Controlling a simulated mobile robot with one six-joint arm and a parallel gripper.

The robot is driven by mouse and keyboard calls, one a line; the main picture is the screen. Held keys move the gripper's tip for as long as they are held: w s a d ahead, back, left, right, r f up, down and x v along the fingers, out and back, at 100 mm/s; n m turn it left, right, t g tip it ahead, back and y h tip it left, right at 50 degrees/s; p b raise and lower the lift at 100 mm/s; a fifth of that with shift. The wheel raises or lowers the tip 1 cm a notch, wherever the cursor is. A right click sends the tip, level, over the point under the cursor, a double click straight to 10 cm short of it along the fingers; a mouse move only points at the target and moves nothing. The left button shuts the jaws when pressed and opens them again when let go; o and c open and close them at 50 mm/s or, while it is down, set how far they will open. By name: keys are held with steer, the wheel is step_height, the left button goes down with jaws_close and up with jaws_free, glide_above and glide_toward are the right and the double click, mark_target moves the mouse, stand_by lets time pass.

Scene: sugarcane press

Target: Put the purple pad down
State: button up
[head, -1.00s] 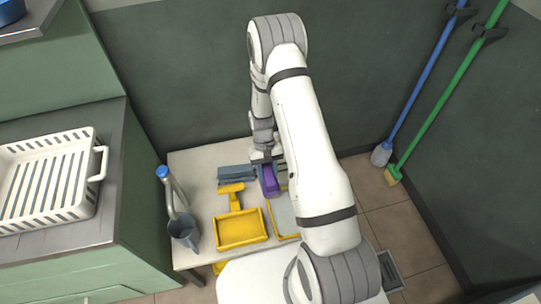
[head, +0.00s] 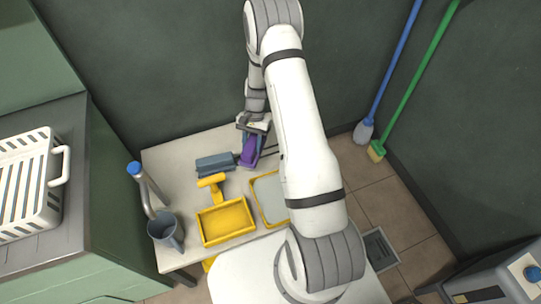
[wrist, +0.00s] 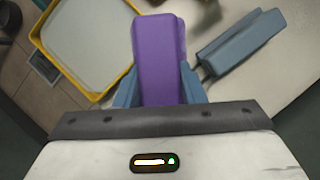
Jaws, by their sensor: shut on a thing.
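The purple pad (head: 250,151) is a long block held at the end of my arm, over the back right part of the pale table (head: 182,160). My gripper (wrist: 158,88) is shut on it: blue-grey fingers press its two sides in the wrist view. The purple pad (wrist: 160,50) points away from the gripper there. I cannot tell whether its underside touches the table. My arm hides part of the table's right side.
A blue-grey block (head: 215,163) lies left of the pad. Nearer are a yellow dustpan-like tray (head: 225,221) and a yellow-rimmed tray (head: 262,206). A grey jug (head: 166,230) stands at the left edge. A blue-handled mop (head: 364,131) and green broom (head: 377,150) lean right.

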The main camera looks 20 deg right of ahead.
steer(key=w+d+f+m+t+y+b, duration=0.2)
steer(key=w+d+m+t+b, duration=0.2)
steer(key=w+d+m+b, duration=0.5)
steer(key=shift+m, duration=0.6)
steer(key=f, duration=0.3)
steer(key=s+f, duration=0.1)
steer(key=f, duration=0.2)
steer(key=a+f+p, duration=0.1)
steer(key=f, duration=0.2)
steer(key=shift+s+f, duration=0.25)
steer(key=shift+s, duration=0.15)
steer(key=shift+f+b, duration=0.3)
steer(key=shift+f, duration=0.05)
steer(key=o, duration=1)
steer(key=shift+c, duration=0.2)
